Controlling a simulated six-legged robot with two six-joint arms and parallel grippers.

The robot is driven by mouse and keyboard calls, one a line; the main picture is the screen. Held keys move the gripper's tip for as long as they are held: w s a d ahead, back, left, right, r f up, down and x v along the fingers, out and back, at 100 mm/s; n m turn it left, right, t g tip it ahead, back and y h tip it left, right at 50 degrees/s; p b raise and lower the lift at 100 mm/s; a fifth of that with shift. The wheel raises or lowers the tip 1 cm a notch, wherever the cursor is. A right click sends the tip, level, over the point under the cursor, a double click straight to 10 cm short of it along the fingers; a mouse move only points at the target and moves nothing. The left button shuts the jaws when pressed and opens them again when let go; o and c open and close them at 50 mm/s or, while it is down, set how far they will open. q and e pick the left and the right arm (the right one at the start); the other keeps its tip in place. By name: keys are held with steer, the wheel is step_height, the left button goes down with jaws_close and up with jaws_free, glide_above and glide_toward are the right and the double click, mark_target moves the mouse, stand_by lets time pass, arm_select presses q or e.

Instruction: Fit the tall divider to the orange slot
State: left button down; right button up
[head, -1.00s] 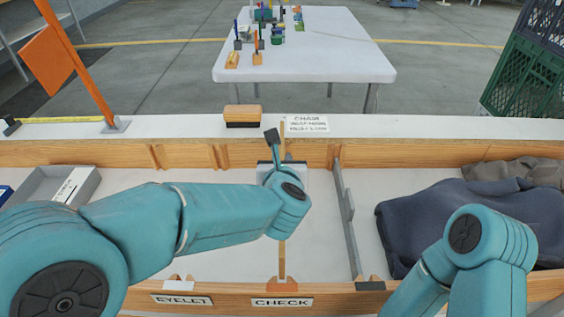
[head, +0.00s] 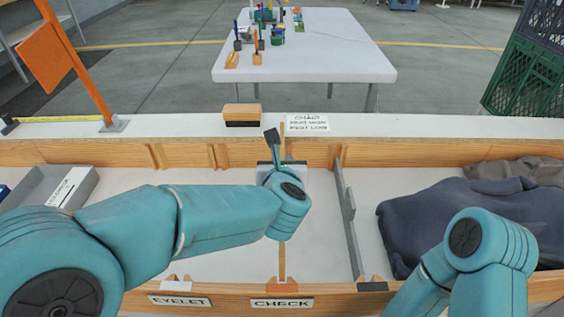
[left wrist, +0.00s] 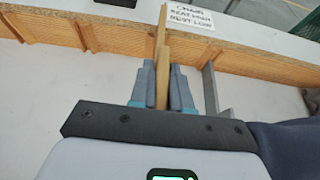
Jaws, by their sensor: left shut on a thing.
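The tall divider is a thin wooden board (head: 282,262), seen nearly edge-on in the head view. It runs from the back rail to the front rail, and its far end stands above the back rail. Its near end meets the orange slot (head: 279,282) on the front rail above the CHECK label; I cannot tell whether it is seated. My left gripper is shut on the divider; in the left wrist view its two fingers (left wrist: 163,88) lie either side of the board (left wrist: 160,55). In the head view my wrist hides the grip. My right gripper is out of view.
A lower grey divider (head: 349,225) stands to the right, lined up with a dark slot (head: 371,284). A white slot (head: 176,283) is on the left. Dark cloth (head: 450,215) fills the right bay. A grey tray (head: 85,185) is at left, and a brush (head: 241,114) lies on the back ledge.

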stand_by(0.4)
arm_select(q)
steer(key=shift+b, duration=0.3)
steer(key=shift+b, duration=0.55)
stand_by(0.8)
steer(key=shift+s+a+f+b, duration=0.1)
steer(key=shift+s+f+b, duration=0.1)
steer(key=shift+f+b, duration=0.45)
steer(key=shift+s+f+b, duration=0.2)
steer(key=shift+f+b, duration=0.2)
steer(key=shift+b, duration=0.4)
steer(key=shift+s+f+b, duration=0.1)
steer(key=shift+f+b, duration=0.3)
steer(key=shift+f, duration=0.1)
steer(key=shift+r, duration=0.15)
steer(key=shift+r+p, duration=0.8)
steer(key=shift+r, duration=0.3)
steer(key=shift+w+r+p, duration=0.25)
steer(key=shift+r+p, duration=0.1)
steer(key=shift+r, duration=0.1)
